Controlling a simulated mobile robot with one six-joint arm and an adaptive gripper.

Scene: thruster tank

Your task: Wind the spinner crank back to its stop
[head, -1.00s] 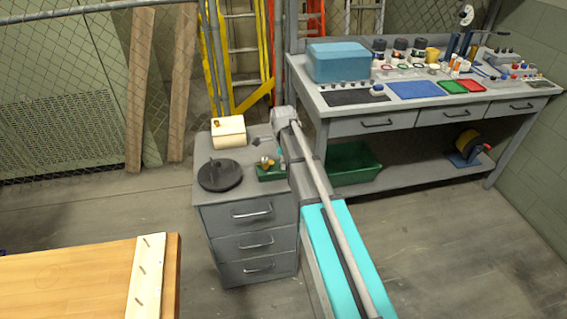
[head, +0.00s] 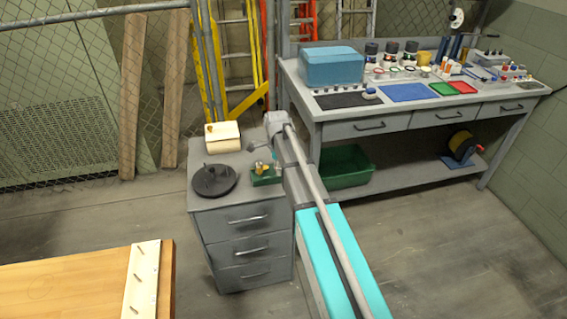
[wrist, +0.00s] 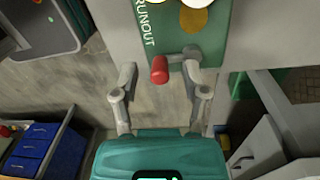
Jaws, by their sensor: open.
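In the wrist view, a crank with a red knob (wrist: 160,70) and a short grey arm (wrist: 179,57) sits at the lower part of a green panel (wrist: 212,38) lettered RUNOUT. My gripper (wrist: 159,72) is open. Its two grey fingers stand left and right of the red knob, which appears between the fingertips. I cannot tell how far the knob is from them in depth. In the head view, a small green fixture with a brass-coloured part (head: 264,172) sits on the grey drawer cabinet (head: 237,225), close to the end of my arm.
A dark round turntable (head: 214,180) and a cream box (head: 223,137) share the cabinet top. A workbench (head: 395,115) with a blue case (head: 332,67) and many small items stands behind to the right. A wooden table (head: 70,285) is at lower left.

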